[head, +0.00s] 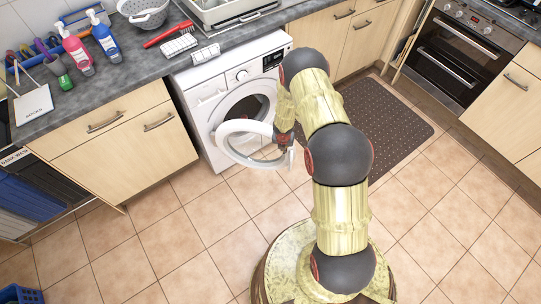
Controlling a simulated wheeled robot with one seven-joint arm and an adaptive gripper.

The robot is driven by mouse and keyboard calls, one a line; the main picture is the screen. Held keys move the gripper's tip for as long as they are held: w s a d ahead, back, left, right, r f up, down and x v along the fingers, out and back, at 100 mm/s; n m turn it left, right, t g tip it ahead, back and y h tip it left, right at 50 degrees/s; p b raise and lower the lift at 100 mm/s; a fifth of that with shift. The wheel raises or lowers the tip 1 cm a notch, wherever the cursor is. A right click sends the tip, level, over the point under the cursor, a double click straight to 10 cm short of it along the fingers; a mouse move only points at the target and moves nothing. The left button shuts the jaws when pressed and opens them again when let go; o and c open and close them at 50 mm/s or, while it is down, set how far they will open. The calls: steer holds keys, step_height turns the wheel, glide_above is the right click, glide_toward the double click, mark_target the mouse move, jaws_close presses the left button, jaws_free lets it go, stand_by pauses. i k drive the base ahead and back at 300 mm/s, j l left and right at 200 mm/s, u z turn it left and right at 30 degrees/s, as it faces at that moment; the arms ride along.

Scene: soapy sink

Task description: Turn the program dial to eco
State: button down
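The white washing machine (205,110) stands under the counter. Its program dial (242,75) is a small round knob on the top front panel; its markings are too small to read, so I cannot tell its setting. A dark display (272,60) is right of the dial. The round door (226,152) with a white rim stands open, out from the front. My arm reaches over from the right. My gripper (287,152) is below the dial, close to the right side of the open door. I cannot tell whether it touches the door, and its fingers are mostly hidden.
The counter (130,75) above holds soap bottles (75,50), a red brush (168,34), a colander (143,12) and a dish rack (225,10). A dark mat (395,135) lies right of the machine. An oven (455,55) is at the right.

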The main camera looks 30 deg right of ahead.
mark_target(242, 77)
steer(key=i+l, duration=0.6)
steer(key=i, duration=0.2)
steer(key=k+l, duration=0.15)
